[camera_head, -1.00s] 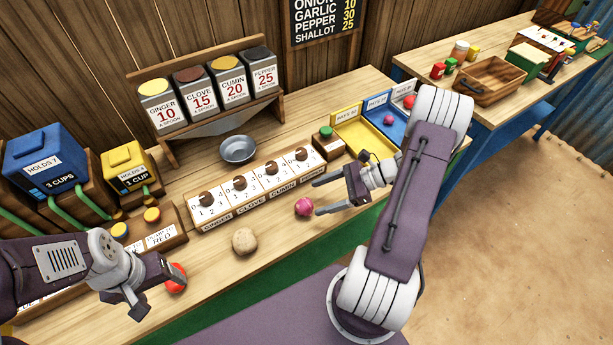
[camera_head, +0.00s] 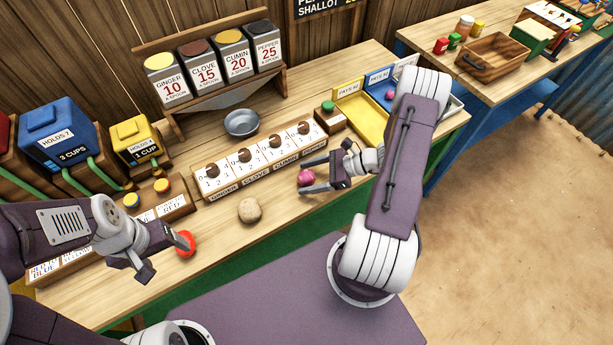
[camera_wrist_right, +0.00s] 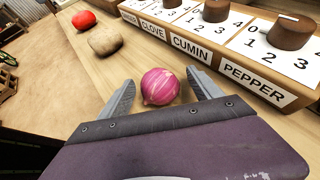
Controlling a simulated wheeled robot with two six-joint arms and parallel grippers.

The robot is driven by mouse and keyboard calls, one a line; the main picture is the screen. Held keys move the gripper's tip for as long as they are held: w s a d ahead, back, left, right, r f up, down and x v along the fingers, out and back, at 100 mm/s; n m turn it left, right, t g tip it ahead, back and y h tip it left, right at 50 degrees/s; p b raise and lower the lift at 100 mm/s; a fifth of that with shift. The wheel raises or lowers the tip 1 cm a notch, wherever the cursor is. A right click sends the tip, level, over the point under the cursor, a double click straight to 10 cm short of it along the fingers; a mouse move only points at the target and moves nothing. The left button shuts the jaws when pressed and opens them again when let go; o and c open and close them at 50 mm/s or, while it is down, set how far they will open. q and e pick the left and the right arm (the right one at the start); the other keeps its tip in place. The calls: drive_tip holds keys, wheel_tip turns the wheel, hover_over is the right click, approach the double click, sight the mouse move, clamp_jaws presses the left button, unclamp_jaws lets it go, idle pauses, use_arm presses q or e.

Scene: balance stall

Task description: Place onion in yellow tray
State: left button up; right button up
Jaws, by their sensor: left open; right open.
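The onion (camera_head: 307,177) is a pink-purple striped bulb on the wooden counter, in front of the dial board's right end. In the right wrist view the onion (camera_wrist_right: 160,87) lies between the fingers. My right gripper (camera_head: 308,174) is open, with a finger on each side of the onion and not closed on it. The yellow tray (camera_head: 362,124) stands further right on the counter, beside the blue tray (camera_head: 385,100) and partly behind my right arm. My left gripper (camera_head: 165,256) is open, beside a red round vegetable (camera_head: 185,243) at the counter's left front.
A tan potato-like vegetable (camera_head: 249,210) lies left of the onion. The dial board (camera_head: 262,160) runs close behind the onion. A small block with a green button (camera_head: 328,115) stands between the board and the yellow tray. A metal bowl (camera_head: 241,122) sits further back.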

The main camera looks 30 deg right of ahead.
sight(310, 175)
drive_tip(key=shift+w+a+f, duration=0.15)
drive_tip(key=shift+a, duration=0.05)
drive_tip(key=c, duration=1.6)
drive_tip(key=r, duration=0.3)
drive_tip(key=s+r, duration=0.1)
drive_tip(key=r, duration=0.1)
drive_tip(key=shift+d, duration=0.35)
drive_tip(key=s+d+r, duration=0.4)
drive_tip(key=s+r, duration=0.2)
drive_tip(key=s, duration=0.3)
drive_tip(key=shift+s+d, duration=0.25)
drive_tip(key=shift+d, duration=0.15)
